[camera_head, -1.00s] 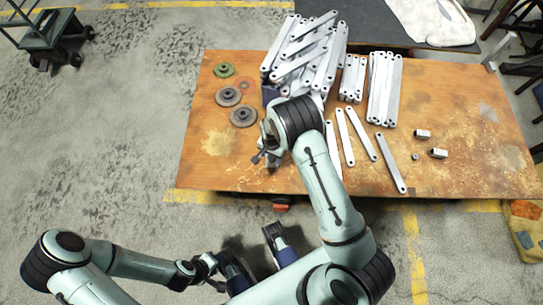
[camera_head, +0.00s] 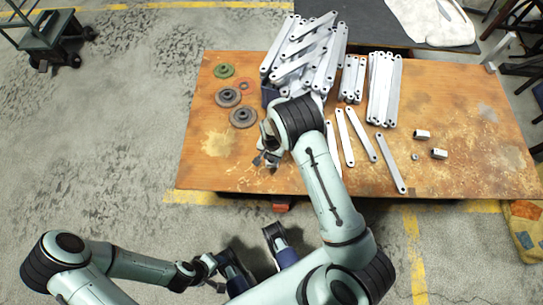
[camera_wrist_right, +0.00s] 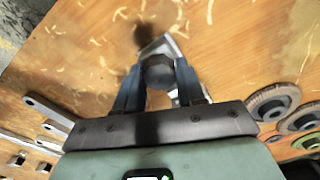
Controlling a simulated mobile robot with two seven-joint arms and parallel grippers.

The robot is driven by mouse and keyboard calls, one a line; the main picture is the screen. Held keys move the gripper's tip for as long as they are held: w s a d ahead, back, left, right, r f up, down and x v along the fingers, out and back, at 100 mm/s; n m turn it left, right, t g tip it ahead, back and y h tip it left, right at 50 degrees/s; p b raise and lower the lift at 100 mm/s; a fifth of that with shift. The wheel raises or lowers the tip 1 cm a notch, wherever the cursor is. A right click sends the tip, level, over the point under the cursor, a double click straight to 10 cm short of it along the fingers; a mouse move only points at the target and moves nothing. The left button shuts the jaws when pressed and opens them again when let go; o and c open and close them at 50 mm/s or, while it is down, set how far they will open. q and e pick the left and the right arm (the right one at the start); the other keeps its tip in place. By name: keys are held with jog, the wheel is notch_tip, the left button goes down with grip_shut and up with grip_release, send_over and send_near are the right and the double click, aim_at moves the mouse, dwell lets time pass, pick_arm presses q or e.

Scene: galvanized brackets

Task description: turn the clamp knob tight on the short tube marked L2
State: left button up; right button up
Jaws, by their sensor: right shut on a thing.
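My right gripper (camera_wrist_right: 159,68) points down over the left part of the wooden table. Its two blue fingers are shut on a dark round knob (camera_wrist_right: 158,75) in the right wrist view. Pale metal of the clamp or tube (camera_wrist_right: 160,45) shows beneath and beside the knob; the fingers and knob hide much of it. No L2 mark is readable. In the head view the right gripper (camera_head: 268,156) is partly covered by its own wrist, and the knob is not clear there. My left gripper (camera_head: 208,266) is off the table at the bottom; its fingers are not clear.
Two grey discs (camera_head: 243,117) and a green disc (camera_head: 224,71) lie on the table (camera_head: 470,100) left of the right arm. A heap of metal bars (camera_head: 305,50) stands behind it. Loose bars (camera_head: 391,163) and small metal blocks (camera_head: 422,134) lie to the right.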

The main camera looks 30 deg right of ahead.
jog(key=m, duration=0.3)
jog(key=shift+p, duration=0.3)
jog(key=m+p, duration=0.1)
jog(key=m, duration=0.3)
jog(key=shift+r+m, duration=0.1)
jog(key=shift+m, duration=0.3)
jog(key=m+p, duration=0.1)
jog(key=m, duration=0.3)
jog(key=shift+m, duration=0.3)
jog(key=m+p, duration=0.1)
jog(key=m, duration=0.2)
jog(key=shift+m, duration=0.4)
jog(key=o, duration=0.9)
jog(key=shift+m, duration=0.3)
notch_tip(320, 180, up, 6)
jog(key=p, duration=0.5)
jog(key=shift+w, duration=0.1)
